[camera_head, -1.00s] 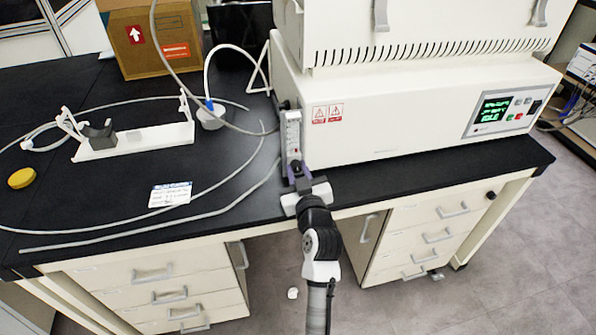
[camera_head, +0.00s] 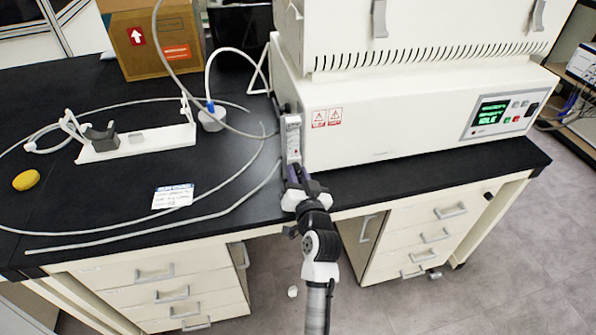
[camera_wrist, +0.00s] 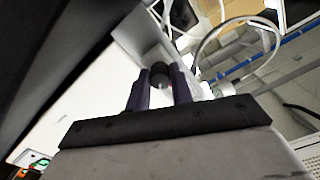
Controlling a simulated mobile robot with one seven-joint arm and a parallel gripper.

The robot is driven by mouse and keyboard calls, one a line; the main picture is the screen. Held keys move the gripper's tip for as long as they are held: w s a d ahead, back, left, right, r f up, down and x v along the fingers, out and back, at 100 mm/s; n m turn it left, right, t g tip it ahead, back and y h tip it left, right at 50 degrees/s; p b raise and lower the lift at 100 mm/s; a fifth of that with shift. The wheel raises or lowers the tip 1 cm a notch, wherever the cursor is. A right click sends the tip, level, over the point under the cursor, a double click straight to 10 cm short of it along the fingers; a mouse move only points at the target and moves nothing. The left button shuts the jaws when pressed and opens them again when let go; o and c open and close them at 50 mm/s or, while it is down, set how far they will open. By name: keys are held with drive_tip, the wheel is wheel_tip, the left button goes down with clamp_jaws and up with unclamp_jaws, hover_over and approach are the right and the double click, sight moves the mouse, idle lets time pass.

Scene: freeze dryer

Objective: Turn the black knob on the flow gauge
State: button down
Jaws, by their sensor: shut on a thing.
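The flow gauge (camera_head: 292,138) is a narrow pale upright block on the left front corner of the white freeze dryer. Its black knob (camera_wrist: 160,70) shows in the wrist view between the two dark purple fingertips. My gripper (camera_wrist: 161,80) is shut on the knob, with one finger on each side. In the head view my gripper (camera_head: 295,174) reaches up to the lower end of the gauge and hides the knob. The gripper body looks tilted there.
The white freeze dryer (camera_head: 400,110) stands right of the gripper on the black bench (camera_head: 110,185). Loose grey tubing (camera_head: 150,233), a paper label (camera_head: 173,196) and a white stand (camera_head: 140,143) lie to the left. Drawers (camera_head: 165,275) are below.

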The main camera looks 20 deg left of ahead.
drive_tip(key=shift+r+m+p, duration=0.1)
drive_tip(key=shift+m+p, duration=0.55)
drive_tip(key=shift+m, duration=0.95)
drive_tip(key=c, duration=1.2)
unclamp_jaws()
drive_tip(key=shift+c, duration=0.2)
